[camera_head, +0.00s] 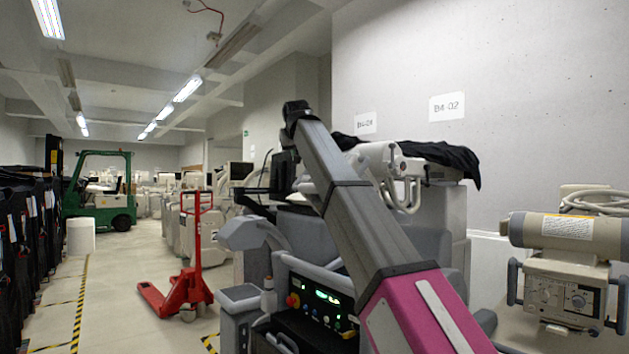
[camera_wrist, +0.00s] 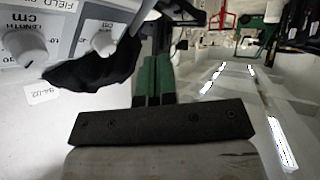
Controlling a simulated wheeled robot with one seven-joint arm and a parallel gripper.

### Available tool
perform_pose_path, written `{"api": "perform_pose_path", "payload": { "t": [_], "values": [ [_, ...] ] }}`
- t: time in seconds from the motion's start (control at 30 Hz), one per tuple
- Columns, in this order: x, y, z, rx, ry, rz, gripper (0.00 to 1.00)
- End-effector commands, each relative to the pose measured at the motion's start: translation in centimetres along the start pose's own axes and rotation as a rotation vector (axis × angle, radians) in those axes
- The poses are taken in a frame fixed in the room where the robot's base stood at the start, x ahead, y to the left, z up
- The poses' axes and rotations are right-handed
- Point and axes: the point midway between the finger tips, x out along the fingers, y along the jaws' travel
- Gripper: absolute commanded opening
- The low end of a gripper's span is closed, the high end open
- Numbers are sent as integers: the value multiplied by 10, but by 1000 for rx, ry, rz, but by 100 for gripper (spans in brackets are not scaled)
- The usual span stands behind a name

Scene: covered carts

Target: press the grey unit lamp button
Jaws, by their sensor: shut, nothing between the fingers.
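A grey wheeled unit (camera_head: 295,240) stands in the middle of the head view, with a dark control panel (camera_head: 320,302) of lit green buttons and a red knob on its front. My arm crosses in front of it and hides part of it. In the wrist view my gripper (camera_wrist: 153,80) shows as two dark green fingers side by side, shut and empty. A pale grey dial panel (camera_wrist: 75,28) with white knobs and the words FIELD and LENGTH cm is at the wrist view's upper left, apart from the fingers. I cannot make out a lamp button. The head view does not show my gripper clearly.
A beige unit (camera_head: 563,290) with dials and side handles stands at the right. Black cloth (camera_head: 440,157) lies behind my arm, below wall signs. A red pallet jack (camera_head: 190,275) and a green forklift (camera_head: 105,195) stand left. The taped floor aisle (camera_head: 110,300) is open.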

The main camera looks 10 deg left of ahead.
Motion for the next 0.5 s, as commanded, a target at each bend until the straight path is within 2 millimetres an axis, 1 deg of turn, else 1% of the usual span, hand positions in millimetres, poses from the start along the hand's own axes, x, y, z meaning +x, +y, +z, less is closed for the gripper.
{"api": "perform_pose_path", "payload": {
  "t": [0.27, 0.5],
  "values": [
    [14, 11, 12, 1, -1, 0, 0],
    [36, 26, 27, 1, -2, 1, 0]
  ]
}}
